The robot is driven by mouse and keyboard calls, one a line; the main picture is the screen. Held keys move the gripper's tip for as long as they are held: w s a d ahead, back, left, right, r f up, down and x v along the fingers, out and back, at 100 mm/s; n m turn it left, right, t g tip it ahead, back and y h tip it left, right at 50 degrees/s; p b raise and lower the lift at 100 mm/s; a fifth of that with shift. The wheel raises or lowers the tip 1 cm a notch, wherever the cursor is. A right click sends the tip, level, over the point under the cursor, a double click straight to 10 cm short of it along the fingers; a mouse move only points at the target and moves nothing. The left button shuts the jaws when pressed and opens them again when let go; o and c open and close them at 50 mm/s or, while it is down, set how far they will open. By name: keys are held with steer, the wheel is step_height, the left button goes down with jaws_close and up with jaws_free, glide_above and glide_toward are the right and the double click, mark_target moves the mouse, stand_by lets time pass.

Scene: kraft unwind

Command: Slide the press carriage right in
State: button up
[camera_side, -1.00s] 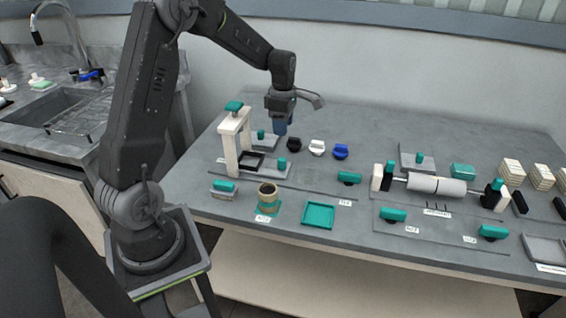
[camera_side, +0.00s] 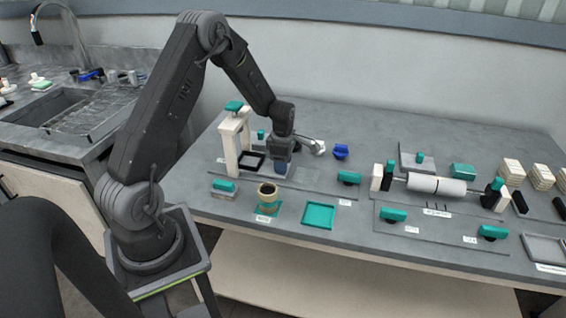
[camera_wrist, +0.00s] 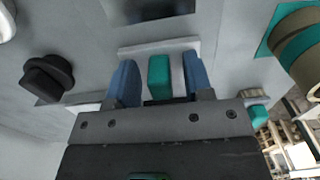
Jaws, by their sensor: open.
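The press carriage shows in the side view as a black square frame (camera_side: 252,161) by the cream press stand (camera_side: 233,135). Its teal handle (camera_wrist: 159,76) shows in the wrist view as an upright block, hidden behind my gripper in the side view. My gripper (camera_side: 281,171) is low over the carriage's right end. In the wrist view my gripper (camera_wrist: 160,82) is open, with one blue finger on each side of the handle and visible gaps to both.
A tan roll (camera_side: 267,194) on a teal pad and a teal tray (camera_side: 319,215) stand in front. A blue knob-like piece (camera_side: 341,151) lies to the right. A black one (camera_wrist: 47,78) shows at left in the wrist view. A teal-handled block (camera_side: 223,187) stands near the front left edge.

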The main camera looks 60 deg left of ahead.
steer(key=shift+c, duration=0.2)
jaws_close()
stand_by(0.3)
